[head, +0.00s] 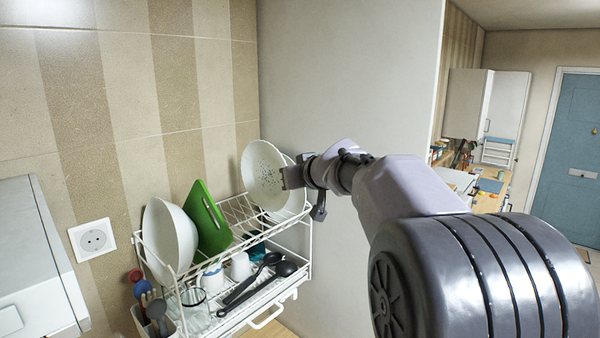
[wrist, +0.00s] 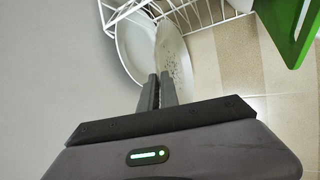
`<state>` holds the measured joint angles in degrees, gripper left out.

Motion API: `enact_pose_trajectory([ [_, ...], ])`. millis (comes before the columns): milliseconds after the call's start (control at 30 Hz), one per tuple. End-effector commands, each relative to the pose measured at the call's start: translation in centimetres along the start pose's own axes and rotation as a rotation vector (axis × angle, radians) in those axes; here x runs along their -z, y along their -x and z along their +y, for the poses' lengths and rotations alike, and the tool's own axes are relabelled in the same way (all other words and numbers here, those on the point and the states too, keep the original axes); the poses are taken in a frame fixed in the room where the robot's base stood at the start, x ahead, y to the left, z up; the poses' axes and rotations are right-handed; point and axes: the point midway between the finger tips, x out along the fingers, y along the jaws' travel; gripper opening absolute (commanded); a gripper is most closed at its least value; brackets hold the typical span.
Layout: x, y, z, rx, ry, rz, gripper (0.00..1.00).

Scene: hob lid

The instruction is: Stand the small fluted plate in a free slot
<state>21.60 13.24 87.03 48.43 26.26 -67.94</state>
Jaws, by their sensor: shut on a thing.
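My gripper (head: 290,178) is shut on the rim of a white plate with small speckles (head: 262,174). The plate is upright, slightly tilted, at the right end of the dish rack's (head: 236,214) upper tier. In the wrist view the fingers (wrist: 157,90) pinch the plate (wrist: 174,58), which shows nearly edge-on. Its lower edge is at the rack wires, and I cannot tell whether it rests in a slot. Another white plate (wrist: 133,48) stands close beside it, partly hidden in the head view.
A large white dish (head: 170,240) and a green board (head: 207,218) stand at the rack's left, with open wire slots right of the board. Cups, a glass and black ladles (head: 250,280) lie on the lower tier. A grey wall (head: 345,90) is close on the right.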

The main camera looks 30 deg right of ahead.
Motion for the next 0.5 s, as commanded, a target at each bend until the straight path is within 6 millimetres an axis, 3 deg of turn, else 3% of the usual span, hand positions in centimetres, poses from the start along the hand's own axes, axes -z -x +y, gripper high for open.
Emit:
enact_pose_trajectory([
  [500, 2.5, -4.8, -2.4, 0.002, 0.0, 0.0, 0.0],
])
